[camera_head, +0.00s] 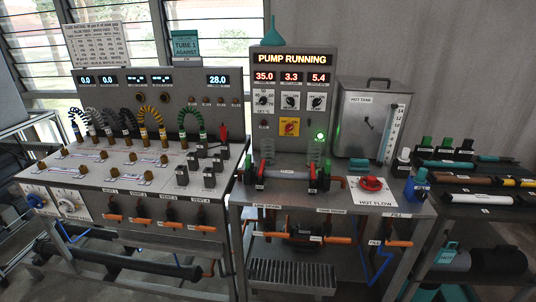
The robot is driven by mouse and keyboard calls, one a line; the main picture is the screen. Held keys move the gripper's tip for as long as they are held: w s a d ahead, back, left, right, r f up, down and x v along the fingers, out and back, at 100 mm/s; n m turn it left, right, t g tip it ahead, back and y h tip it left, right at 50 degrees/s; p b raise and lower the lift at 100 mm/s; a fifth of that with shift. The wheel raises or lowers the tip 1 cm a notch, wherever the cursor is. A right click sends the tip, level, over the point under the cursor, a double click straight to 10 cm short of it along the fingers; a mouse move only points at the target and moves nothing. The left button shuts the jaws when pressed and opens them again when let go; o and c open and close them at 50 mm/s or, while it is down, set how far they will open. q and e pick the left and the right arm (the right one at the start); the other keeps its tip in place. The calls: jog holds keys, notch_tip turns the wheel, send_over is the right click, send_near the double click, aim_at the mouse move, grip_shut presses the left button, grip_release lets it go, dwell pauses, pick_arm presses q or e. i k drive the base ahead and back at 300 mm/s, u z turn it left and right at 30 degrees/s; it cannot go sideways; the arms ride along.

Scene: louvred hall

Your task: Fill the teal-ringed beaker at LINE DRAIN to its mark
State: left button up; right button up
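Neither of my grippers shows in the head view. Below the front edge of the middle bench, a small label (267,206) sits over an orange-handled valve (270,234); its print is too small to read surely. A pump panel (292,100) reads PUMP RUNNING, with 35.0, 3.3 and 5.4 below. A green lamp (320,137) is lit.
A steel HOT TANK (368,122) and a red knob (371,184) are on the bench. Other orange valve handles (331,239) stick out below the front edge. A slatted step (291,275) is underneath. A left console (130,170) and a right rack (475,182) flank it.

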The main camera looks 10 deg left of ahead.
aim_at(267, 145)
jog(key=z, duration=0.5)
jog(key=k, duration=0.6)
jog(key=z, duration=1.1)
jog(key=i, duration=1.35)
jog(key=u, duration=0.95)
jog(key=i, duration=0.65)
jog(key=u, duration=0.6)
